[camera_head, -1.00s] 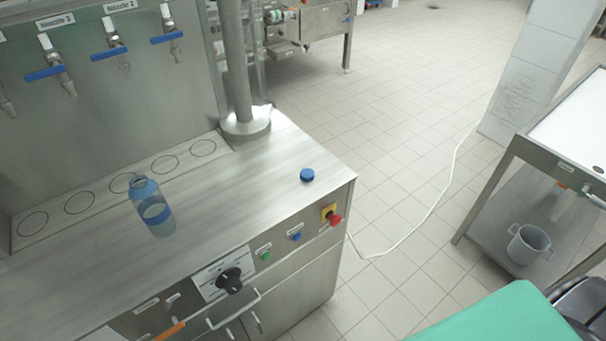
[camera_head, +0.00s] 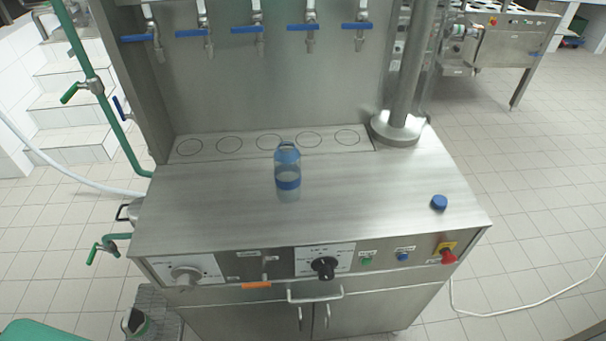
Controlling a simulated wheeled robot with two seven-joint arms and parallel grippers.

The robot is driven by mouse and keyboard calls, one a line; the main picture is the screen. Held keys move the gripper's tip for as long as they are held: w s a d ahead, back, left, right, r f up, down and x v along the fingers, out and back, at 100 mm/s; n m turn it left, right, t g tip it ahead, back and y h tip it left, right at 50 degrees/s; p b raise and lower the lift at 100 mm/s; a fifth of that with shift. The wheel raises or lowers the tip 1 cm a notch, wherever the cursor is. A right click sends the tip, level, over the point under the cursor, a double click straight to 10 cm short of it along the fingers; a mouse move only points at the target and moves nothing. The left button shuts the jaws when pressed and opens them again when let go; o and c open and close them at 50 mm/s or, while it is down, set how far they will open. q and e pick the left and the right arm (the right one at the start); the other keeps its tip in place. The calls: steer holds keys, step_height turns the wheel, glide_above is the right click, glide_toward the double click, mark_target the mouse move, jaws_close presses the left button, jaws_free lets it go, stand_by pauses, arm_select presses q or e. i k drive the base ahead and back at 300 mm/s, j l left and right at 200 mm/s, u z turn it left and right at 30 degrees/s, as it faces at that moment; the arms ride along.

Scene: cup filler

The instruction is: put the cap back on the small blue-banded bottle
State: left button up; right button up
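The small blue-banded bottle (camera_head: 288,172) stands upright on the steel counter of the filling machine, near the middle of the counter. It is clear blue with a darker blue band, and its neck looks open. A blue cap (camera_head: 439,203) lies on the right end of the counter, well apart from the bottle. Neither of my grippers is in view.
The steel counter (camera_head: 350,205) is clear between bottle and cap. A row of nozzles with blue levers (camera_head: 257,28) hangs above marked circles at the back. A steel column (camera_head: 405,85) stands at the back right. Knobs and a red button (camera_head: 448,257) line the front panel.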

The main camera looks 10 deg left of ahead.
mark_target(287, 165)
steer(key=l+u, duration=0.2)
steer(key=u, duration=0.3)
steer(key=l+u, duration=0.2)
steer(key=u, duration=0.25)
steer(key=k+l+u, duration=0.15)
steer(key=l, duration=0.3)
steer(key=l+u, duration=0.15)
steer(key=l, duration=0.3)
steer(key=k+l+u, duration=0.15)
steer(key=l, duration=0.25)
steer(key=k+l+u, duration=0.15)
steer(key=l, duration=0.25)
steer(key=k+l+u, duration=0.1)
steer(key=k+l, duration=0.3)
steer(key=l, duration=0.2)
steer(key=k+l, duration=0.15)
steer(key=l, duration=0.15)
